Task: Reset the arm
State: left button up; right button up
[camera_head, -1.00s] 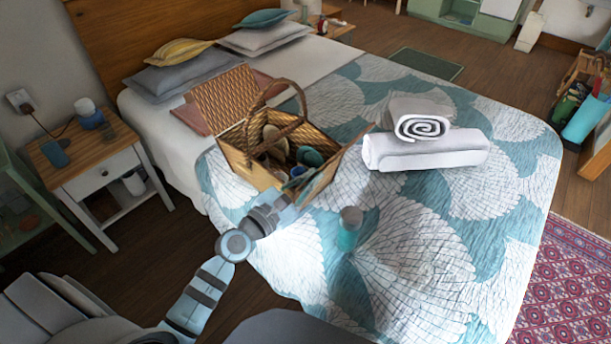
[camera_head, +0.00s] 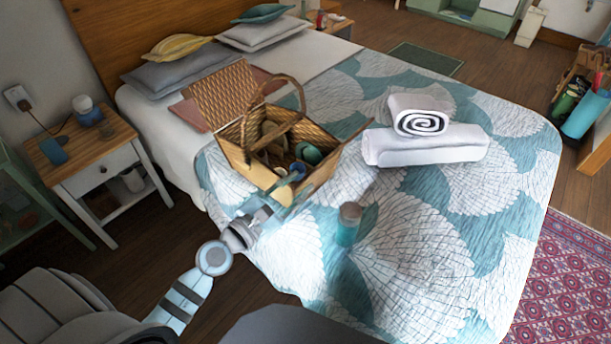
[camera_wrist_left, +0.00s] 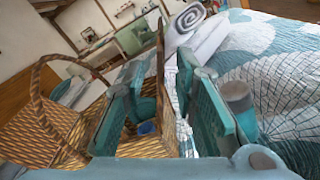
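My left gripper (camera_head: 277,207) is at the near side of the open wicker picnic basket (camera_head: 235,142), over the bed's edge. In the left wrist view its two teal fingers (camera_wrist_left: 165,85) stand apart, with no object held between them. The basket's wicker wall and handle (camera_wrist_left: 40,100) show left of and behind the fingers. The head view shows several items inside the basket, partly hidden by its walls. Whether the fingers touch the basket, I cannot tell. My right gripper is not in view.
A teal bottle with a grey-brown cap (camera_head: 348,224) stands upright on the quilt (camera_head: 420,250), right of my gripper. White towels (camera_head: 425,150), one rolled, lie farther back. A nightstand (camera_head: 95,150) stands at left. The floor between nightstand and bed is clear.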

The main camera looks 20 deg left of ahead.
pick_arm(q)
jog(key=v, duration=0.3)
dwell(0.4)
